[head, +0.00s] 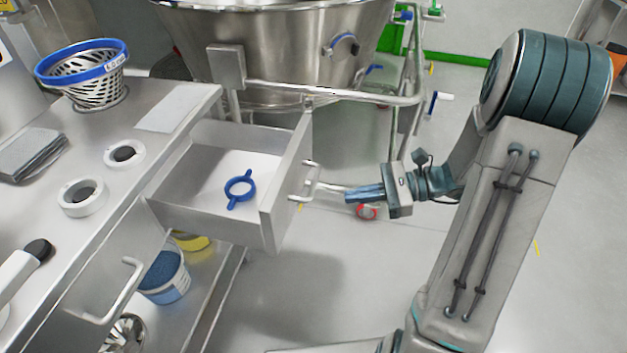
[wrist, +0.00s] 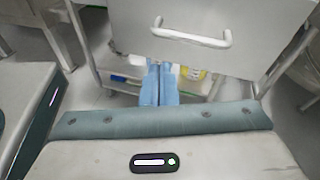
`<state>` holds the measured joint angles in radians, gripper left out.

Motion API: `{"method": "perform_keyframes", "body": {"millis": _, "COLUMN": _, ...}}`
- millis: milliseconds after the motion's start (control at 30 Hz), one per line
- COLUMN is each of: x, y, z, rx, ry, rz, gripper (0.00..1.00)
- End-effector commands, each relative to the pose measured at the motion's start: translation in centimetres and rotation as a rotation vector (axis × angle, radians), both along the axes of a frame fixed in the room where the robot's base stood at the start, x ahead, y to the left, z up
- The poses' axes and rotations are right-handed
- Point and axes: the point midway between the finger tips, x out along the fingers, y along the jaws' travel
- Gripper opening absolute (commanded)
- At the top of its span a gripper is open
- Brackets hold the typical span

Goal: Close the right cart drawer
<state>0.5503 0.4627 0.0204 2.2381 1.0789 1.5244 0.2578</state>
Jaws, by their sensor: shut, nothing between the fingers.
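The right cart drawer (head: 262,220) is pulled out from the steel cart. It holds a blue ring-shaped part with two tabs (head: 240,188). Its front carries a bar handle (head: 309,180), which also shows in the wrist view (wrist: 192,37). My gripper (head: 350,193) is to the right of the drawer front, level with the handle. In the wrist view my gripper's blue fingers (wrist: 160,82) are together and empty, pointing toward the drawer front just below the handle. Whether the fingertips touch the front or handle is unclear.
The cart top (head: 160,152) carries a blue-rimmed basket (head: 83,70), two white rings and a grey block. Another drawer front with a handle (head: 125,290) is at the lower left. A large steel vessel (head: 270,40) on a frame stands behind.

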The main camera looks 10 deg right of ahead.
Motion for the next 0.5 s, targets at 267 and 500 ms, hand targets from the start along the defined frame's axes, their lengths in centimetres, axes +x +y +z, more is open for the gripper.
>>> {"method": "perform_keyframes", "body": {"millis": 267, "x": 3.7, "y": -4.2, "z": -2.6, "rx": 0.24, "ry": 0.082, "rz": -0.24, "gripper": 0.0}}
{"method": "perform_keyframes", "body": {"millis": 500, "x": 4.6, "y": -3.1, "z": -2.8, "rx": 0.267, "ry": 0.088, "rz": -0.264, "gripper": 0.0}}
